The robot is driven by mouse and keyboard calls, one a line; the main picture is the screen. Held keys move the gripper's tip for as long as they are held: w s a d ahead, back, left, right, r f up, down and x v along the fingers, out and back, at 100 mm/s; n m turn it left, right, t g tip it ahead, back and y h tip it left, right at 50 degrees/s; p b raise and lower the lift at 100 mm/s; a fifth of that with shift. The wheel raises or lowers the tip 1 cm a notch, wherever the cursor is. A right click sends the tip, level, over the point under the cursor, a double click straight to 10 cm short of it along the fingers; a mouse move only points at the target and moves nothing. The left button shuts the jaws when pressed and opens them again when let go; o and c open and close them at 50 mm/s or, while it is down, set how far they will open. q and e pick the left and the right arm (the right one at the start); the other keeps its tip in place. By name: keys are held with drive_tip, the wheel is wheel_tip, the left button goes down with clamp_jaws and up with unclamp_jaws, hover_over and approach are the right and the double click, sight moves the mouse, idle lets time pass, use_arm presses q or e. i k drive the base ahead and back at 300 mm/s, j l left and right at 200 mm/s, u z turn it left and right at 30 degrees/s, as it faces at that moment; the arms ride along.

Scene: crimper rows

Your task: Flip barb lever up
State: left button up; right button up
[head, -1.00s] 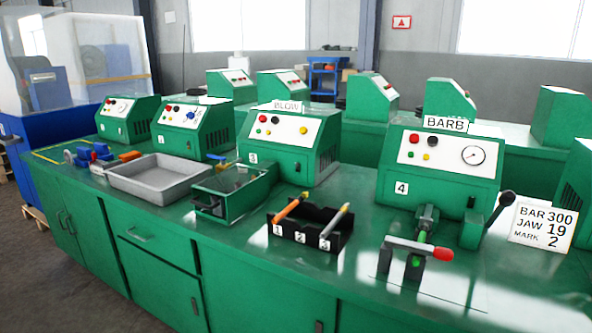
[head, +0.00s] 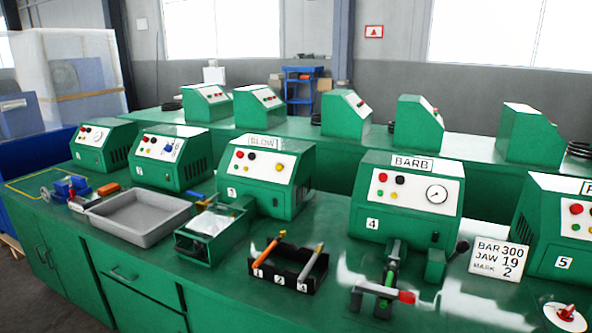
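The green BARB machine (head: 405,210), numbered 4, stands right of the middle on the green bench. It has red, black and yellow buttons and a round gauge (head: 437,194). A short lever with a black knob (head: 462,246) rises to the right, tilted, from a green block (head: 436,265) at its front right. In front is a clamp-like fixture (head: 391,275) with a grey bar (head: 375,290) ending in a red grip (head: 407,297). The bar lies about level. Neither of my grippers shows in the head view.
A sign (head: 499,258) reads BAR 300, JAW 19, MARK 2. A black rack (head: 287,272) holds an orange tool and a grey one. A grey tray (head: 138,216) and green bin (head: 212,235) stand left. Machine 5 (head: 565,235) is at right. Bare bench lies between rack and fixture.

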sight(462, 246)
drive_tip(key=l, duration=0.65)
drive_tip(key=k+l, duration=0.15)
drive_tip(key=l, duration=1.1)
drive_tip(key=k+l, duration=0.15)
drive_tip(key=l, duration=0.5)
